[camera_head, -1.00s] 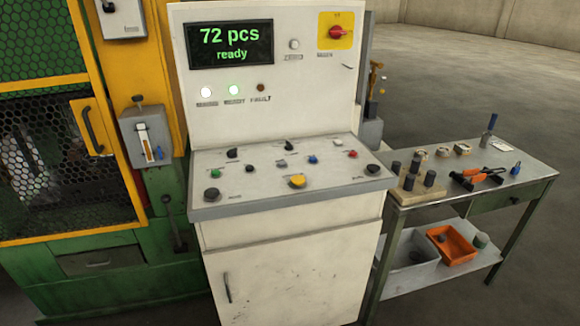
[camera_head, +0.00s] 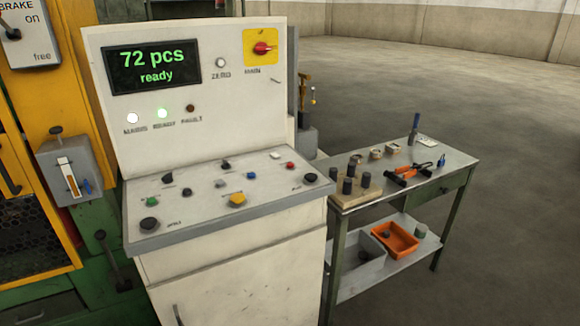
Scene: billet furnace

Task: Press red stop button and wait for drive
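The red stop button (camera_head: 290,165) is a small red cap at the right rear of the sloping desk of the white control console (camera_head: 240,255). A white button sits just behind it and a black knob (camera_head: 310,178) in front to its right. The display (camera_head: 152,67) reads "72 pcs" and "ready" in green. Below it a white lamp and the green ready lamp (camera_head: 162,113) are lit; the fault lamp (camera_head: 190,108) is dark. Neither of my grippers shows in the view, and nothing touches the desk.
A red rotary main switch (camera_head: 262,48) sits on a yellow plate on the upright panel. A work table (camera_head: 440,172) with tools and an orange bin (camera_head: 397,240) stands to the right. The yellow and green machine (camera_head: 90,235) is on the left. Open floor lies behind the table.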

